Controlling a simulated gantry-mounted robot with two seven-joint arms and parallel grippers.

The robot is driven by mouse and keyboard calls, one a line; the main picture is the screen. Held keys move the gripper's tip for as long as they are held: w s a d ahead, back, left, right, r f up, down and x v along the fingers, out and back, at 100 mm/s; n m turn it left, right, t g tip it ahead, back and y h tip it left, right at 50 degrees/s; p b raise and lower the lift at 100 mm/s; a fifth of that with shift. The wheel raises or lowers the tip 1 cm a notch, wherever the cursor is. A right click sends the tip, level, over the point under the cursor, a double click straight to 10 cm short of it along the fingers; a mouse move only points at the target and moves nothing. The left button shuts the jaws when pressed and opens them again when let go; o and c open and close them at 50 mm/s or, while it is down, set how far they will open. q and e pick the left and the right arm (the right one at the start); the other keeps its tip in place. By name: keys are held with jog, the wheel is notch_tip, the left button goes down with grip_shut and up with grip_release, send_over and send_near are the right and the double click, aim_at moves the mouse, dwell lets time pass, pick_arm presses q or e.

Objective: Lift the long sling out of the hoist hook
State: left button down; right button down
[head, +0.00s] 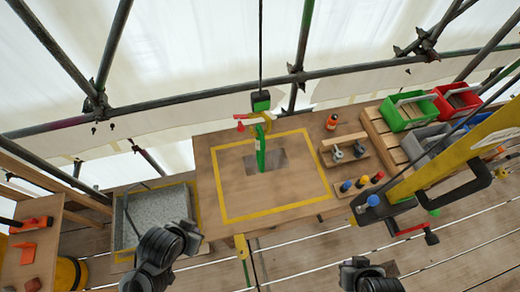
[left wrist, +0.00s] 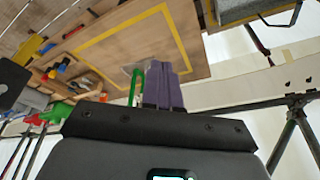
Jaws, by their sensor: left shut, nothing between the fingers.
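The hoist hook (head: 244,117) is yellow with a red tip and hangs under a green block (head: 261,100) on a cable at the back of the table. A green sling (head: 261,148) hangs from the hook over a dark rectangular opening in the tabletop. The sling also shows as a thin green loop (left wrist: 133,88) in the left wrist view, beside my fingers in the picture; I cannot tell the gap. My left gripper (left wrist: 163,66) has its purple fingers shut together and empty. In the head view only dark arm parts show, and my right gripper's fingers are not visible.
A yellow taped square (head: 224,215) surrounds the opening. A grey tray (head: 120,225) stands at left. Green (head: 390,118) and red bins (head: 458,100), a rack of coloured pegs (head: 361,183) and a large yellow bar (head: 455,160) lie at right. Scaffold tubes cross behind.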

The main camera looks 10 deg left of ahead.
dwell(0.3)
pick_arm(q)
jog(key=c, duration=0.9)
grip_release()
